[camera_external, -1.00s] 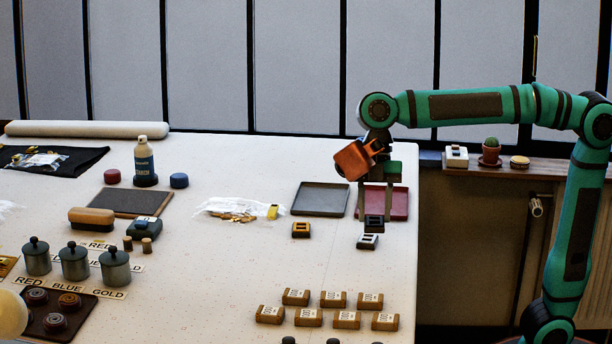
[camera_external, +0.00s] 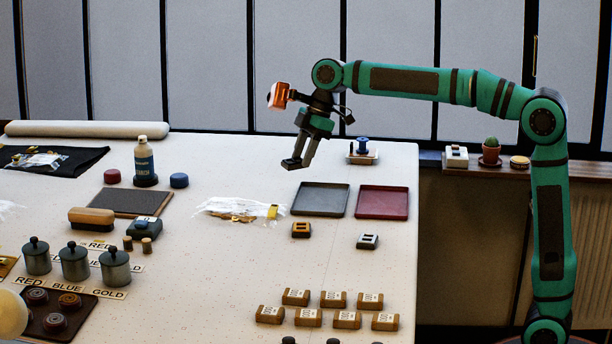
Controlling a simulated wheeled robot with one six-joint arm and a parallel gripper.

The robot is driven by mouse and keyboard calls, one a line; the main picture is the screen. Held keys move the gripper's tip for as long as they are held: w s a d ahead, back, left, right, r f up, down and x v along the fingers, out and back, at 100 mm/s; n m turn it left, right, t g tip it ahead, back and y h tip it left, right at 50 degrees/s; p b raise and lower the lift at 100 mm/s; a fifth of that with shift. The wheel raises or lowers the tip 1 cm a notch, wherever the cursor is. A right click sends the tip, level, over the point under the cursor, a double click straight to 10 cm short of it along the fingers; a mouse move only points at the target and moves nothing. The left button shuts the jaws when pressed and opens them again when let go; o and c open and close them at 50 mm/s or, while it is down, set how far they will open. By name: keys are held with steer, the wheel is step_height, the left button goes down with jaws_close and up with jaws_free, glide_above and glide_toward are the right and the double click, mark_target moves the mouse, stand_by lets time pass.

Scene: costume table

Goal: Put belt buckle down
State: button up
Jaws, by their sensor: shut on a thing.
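My gripper (camera_external: 300,160) is shut on a small dark belt buckle (camera_external: 291,165). It holds the buckle up and left of the grey tray (camera_external: 321,213) in the picture; its exact height over the table is hard to tell. The grey tray and the red tray (camera_external: 382,202) beside it look empty. A gold-orange buckle (camera_external: 301,230) lies in front of the grey tray. A silver-grey buckle (camera_external: 367,241) lies in front of the red tray.
A clear bag with gold pieces (camera_external: 235,212) lies left of the grey tray. A small stand with a blue spool (camera_external: 362,151) is at the back right. Several brown labelled boxes (camera_external: 308,318) stand in front. The table (camera_external: 225,165) is clear behind the bag.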

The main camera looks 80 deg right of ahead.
steer(key=w+d+m+h, duration=0.1)
steer(key=w+d+m, duration=0.15)
steer(key=d, duration=0.95)
steer(key=m+h, duration=0.2)
steer(key=m, duration=0.3)
glide_above(306, 170)
steer(key=shift+d+f+n+t, duration=0.2)
steer(key=shift+f+n+t, duration=0.05)
steer(key=shift+f+t, duration=0.15)
steer(key=shift+f, duration=4.95)
steer(key=shift+f, duration=0.1)
steer(key=o, duration=1)
steer(key=shift+c, duration=0.2)
steer(key=v, duration=1.2)
steer(key=shift+d, duration=0.15)
